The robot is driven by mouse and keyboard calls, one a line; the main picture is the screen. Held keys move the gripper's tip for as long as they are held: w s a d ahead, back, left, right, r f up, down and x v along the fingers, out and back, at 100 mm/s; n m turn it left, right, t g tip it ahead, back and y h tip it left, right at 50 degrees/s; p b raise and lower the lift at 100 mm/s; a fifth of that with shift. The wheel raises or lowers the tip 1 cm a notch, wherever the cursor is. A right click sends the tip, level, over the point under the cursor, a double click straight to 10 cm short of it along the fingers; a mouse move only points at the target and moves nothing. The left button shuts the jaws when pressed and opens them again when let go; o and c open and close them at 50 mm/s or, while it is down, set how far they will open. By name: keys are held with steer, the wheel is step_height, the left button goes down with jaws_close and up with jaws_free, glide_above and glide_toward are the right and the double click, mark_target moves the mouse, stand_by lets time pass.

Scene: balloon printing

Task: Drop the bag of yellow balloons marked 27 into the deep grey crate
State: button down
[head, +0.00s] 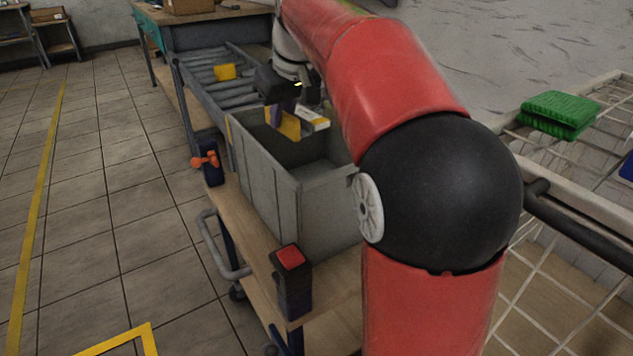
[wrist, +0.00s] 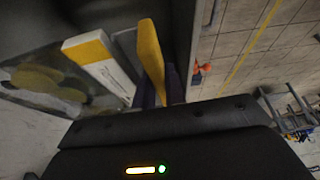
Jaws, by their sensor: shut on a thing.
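My gripper (head: 290,122) hangs over the mouth of the deep grey crate (head: 262,182), near its far end. The number on the bag is not readable.
The crate stands on a wooden trolley (head: 248,212) with a red-topped post (head: 291,275) at its near corner. Behind it is a roller conveyor (head: 200,85) with a yellow item (head: 225,71). A green object (head: 560,112) lies on a wire rack at right. Tiled floor is clear at left.

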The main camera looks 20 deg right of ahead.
steer(key=shift+f+b, duration=0.95)
steer(key=shift+f, duration=0.5)
steer(key=shift+r, duration=0.1)
steer(key=c, duration=1.4)
jaws_free()
steer(key=shift+o, duration=0.2)
steer(key=p+v, duration=0.1)
steer(key=v, duration=0.6)
steer(key=shift+s+d+r+p, duration=0.1)
steer(key=shift+s+r+p, duration=0.1)
steer(key=shift+r+p, duration=0.2)
steer(key=shift+f, duration=0.1)
